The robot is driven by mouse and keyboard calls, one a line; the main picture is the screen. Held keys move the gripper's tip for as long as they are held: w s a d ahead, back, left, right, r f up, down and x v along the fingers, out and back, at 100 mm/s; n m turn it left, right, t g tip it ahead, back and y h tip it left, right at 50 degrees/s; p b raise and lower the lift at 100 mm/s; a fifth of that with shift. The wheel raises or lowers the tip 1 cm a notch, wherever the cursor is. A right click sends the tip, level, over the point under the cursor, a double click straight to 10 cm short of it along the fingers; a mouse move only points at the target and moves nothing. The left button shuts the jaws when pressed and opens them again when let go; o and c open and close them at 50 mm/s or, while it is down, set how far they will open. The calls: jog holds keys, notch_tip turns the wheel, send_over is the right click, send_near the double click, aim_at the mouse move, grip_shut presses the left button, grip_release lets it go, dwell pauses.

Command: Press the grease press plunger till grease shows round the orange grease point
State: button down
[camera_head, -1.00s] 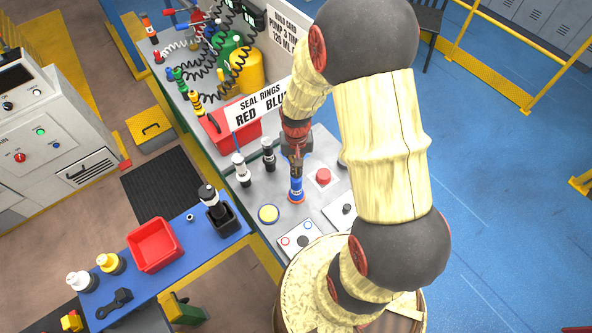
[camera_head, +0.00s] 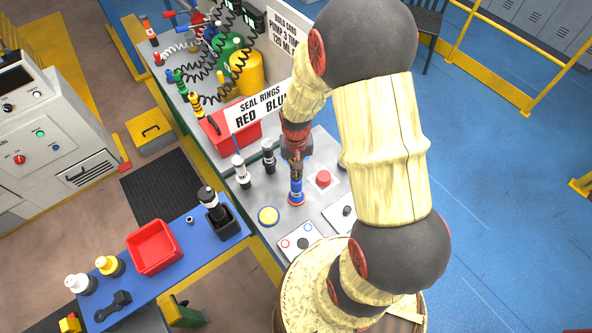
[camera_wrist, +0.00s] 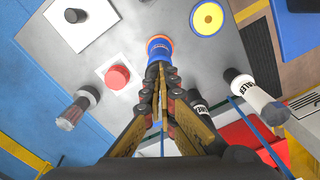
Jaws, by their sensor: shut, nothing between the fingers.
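A small blue upright piece with an orange ring round its base stands on the grey bench; I take it for the grease press (camera_head: 296,197) at the orange grease point. It also shows in the wrist view (camera_wrist: 159,47). My gripper (camera_head: 297,178) points down over its top with fingers closed together and nothing between them. In the wrist view the fingertips (camera_wrist: 161,70) overlap the near side of the blue body. The plunger's top is hidden behind the fingers, and I cannot tell whether they touch it. No grease can be made out round the orange ring.
A red button (camera_head: 323,178) stands close to the right. A yellow-and-blue disc (camera_head: 268,215) lies to the left. A white-topped bottle (camera_head: 240,172) and a dark bottle (camera_head: 269,157) stand behind left. A red bin (camera_head: 228,128) and the seal-rings sign (camera_head: 258,107) are further back.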

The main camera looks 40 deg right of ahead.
jog(key=shift+r+p, duration=1.15)
jog(key=shift+r, duration=0.75)
notch_tip(320, 180, up, 6)
jog(key=p, duration=0.4)
jog(key=shift+s, duration=0.1)
